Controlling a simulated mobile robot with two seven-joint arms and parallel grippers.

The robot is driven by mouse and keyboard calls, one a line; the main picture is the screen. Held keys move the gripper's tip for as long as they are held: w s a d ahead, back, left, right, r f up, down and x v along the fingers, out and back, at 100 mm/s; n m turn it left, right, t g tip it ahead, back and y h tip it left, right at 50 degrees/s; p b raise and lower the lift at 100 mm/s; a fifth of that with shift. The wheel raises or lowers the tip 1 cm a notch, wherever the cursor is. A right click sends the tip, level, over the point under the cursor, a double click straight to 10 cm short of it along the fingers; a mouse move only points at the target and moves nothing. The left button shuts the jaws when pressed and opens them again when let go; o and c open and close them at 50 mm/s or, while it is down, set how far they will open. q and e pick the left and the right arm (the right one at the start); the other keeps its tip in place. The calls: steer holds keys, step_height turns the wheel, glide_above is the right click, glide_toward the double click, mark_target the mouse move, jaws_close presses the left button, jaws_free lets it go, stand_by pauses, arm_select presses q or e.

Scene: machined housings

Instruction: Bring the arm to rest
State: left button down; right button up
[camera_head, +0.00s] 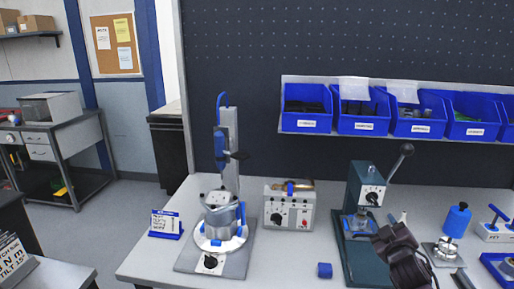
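My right gripper (388,238) shows as a dark shape at the lower right, with my dark wrist and a cable below it. It is in front of the green arbor press (362,190) and hides part of that press's base. Its fingers are too small and dark to tell whether they are open or shut, and I see nothing clearly held in it. My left gripper is not in view. A grey metal housing (222,217) sits on a round white fixture with blue clamps, under a column stand (229,150) at the bench's left.
A blue-knobbed tool (457,221) stands to the right. Blue bins (362,122) hang on the back panel.

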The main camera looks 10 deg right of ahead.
steer(key=s+a+f+m+g+y, duration=0.2)
steer(key=s+a+f+m+y, duration=0.1)
steer(key=s+a+f, duration=0.75)
steer(key=s+a+f+m+g, duration=0.1)
steer(key=s+f+g, duration=0.1)
steer(key=s+f, duration=0.3)
steer(key=s+a+f+m+g, duration=0.1)
steer(key=s+f, duration=0.5)
steer(key=s, duration=0.7)
steer(key=shift+a+f+g+y, duration=0.15)
steer(key=shift+a+g+y, duration=0.25)
steer(key=shift+a, duration=0.15)
steer(key=shift+s, duration=0.15)
